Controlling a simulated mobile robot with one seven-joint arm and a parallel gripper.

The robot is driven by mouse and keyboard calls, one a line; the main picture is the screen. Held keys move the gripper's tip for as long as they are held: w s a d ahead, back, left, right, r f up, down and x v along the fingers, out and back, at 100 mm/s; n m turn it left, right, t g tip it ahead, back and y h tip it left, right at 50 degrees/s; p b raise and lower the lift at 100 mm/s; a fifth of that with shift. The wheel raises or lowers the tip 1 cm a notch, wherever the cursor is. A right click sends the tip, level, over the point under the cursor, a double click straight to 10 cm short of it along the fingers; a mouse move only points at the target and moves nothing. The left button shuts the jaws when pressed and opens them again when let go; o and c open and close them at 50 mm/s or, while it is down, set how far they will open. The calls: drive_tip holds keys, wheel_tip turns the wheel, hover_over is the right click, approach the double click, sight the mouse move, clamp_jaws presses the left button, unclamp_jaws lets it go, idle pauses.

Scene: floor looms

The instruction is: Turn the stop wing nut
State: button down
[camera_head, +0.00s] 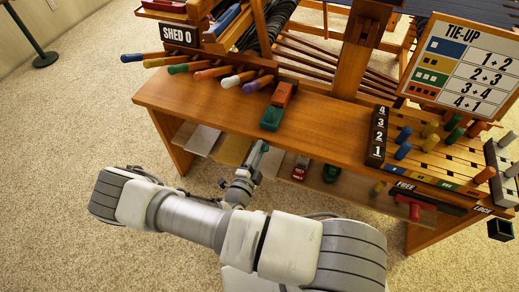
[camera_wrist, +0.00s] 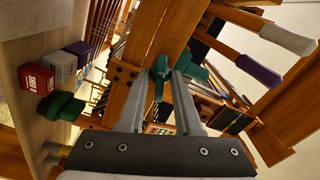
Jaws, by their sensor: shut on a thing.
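In the wrist view, a green winged piece (camera_wrist: 159,68), which looks like the stop wing nut, sits against a wooden beam. My gripper (camera_wrist: 161,78) has its two grey fingers converging on this piece and is shut on it. A second green part (camera_wrist: 190,62) shows just right of the fingertips; I cannot tell if it belongs to the same nut. In the head view, my gripper (camera_head: 263,147) reaches to the bench's front edge from below.
A lower shelf holds a red item (camera_head: 300,167) and a green item (camera_head: 331,172). A red T-shaped part (camera_head: 415,207) is at right. Carpet (camera_head: 75,130) is clear at left.

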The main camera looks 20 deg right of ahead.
drive_tip(key=shift+n, duration=0.5)
drive_tip(key=c, duration=0.9)
unclamp_jaws()
drive_tip(key=shift+s, duration=0.1)
